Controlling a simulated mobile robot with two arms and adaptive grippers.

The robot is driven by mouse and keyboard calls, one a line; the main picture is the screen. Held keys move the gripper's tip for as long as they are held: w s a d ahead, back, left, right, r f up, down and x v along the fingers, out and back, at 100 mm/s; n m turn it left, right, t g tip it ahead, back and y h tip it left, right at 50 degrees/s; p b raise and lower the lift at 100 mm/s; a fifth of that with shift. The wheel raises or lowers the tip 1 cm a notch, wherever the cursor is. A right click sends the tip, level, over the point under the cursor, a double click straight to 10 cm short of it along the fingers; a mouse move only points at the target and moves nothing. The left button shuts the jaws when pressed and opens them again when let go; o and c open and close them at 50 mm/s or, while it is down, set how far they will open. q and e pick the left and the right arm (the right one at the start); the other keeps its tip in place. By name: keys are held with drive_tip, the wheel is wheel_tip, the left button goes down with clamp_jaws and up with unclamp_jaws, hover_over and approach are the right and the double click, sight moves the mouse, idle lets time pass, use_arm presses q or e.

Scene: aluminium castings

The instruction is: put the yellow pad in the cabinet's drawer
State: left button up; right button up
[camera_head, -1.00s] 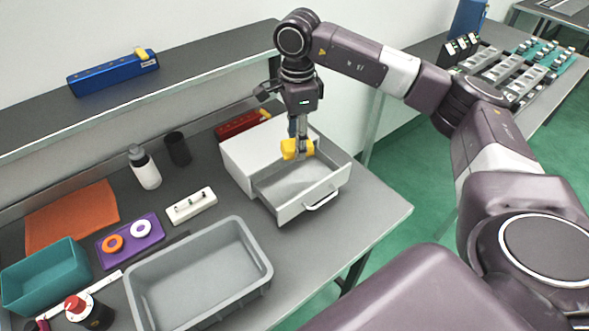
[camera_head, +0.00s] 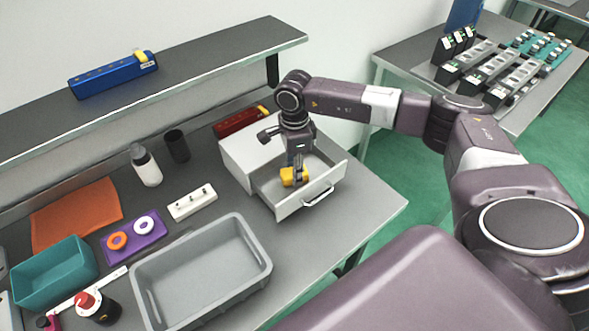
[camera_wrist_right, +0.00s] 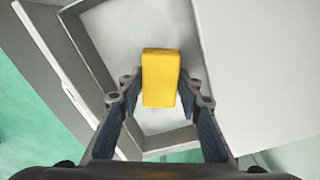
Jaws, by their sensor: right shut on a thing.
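The yellow pad (camera_head: 289,177) is held by my right gripper (camera_head: 297,180) inside the outline of the open drawer (camera_head: 322,200). In the right wrist view the pad (camera_wrist_right: 161,78) lies between the two fingertips of the right gripper (camera_wrist_right: 160,92), with the drawer's pale floor (camera_wrist_right: 115,35) behind it. I cannot tell whether the pad touches the drawer floor. The white cabinet (camera_head: 240,152) stands on the bench with its drawer pulled out toward the front right. The drawer looks otherwise empty. My left gripper is not in view.
A grey bin (camera_head: 258,262) stands in front of the cabinet. A red casting (camera_head: 240,121) lies behind it. The shelf (camera_head: 210,60) with a blue block (camera_head: 110,78) runs along the back. Bare bench (camera_head: 350,220) lies right of the drawer.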

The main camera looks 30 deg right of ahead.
drive_tip(key=shift+f, duration=0.1)
drive_tip(key=o, duration=0.7)
drive_tip(key=shift+o, duration=0.2)
drive_tip(key=shift+r, duration=0.25)
wheel_tip(320, 180, up, 12)
drive_tip(key=b, duration=0.4)
drive_tip(key=shift+f, duration=0.1)
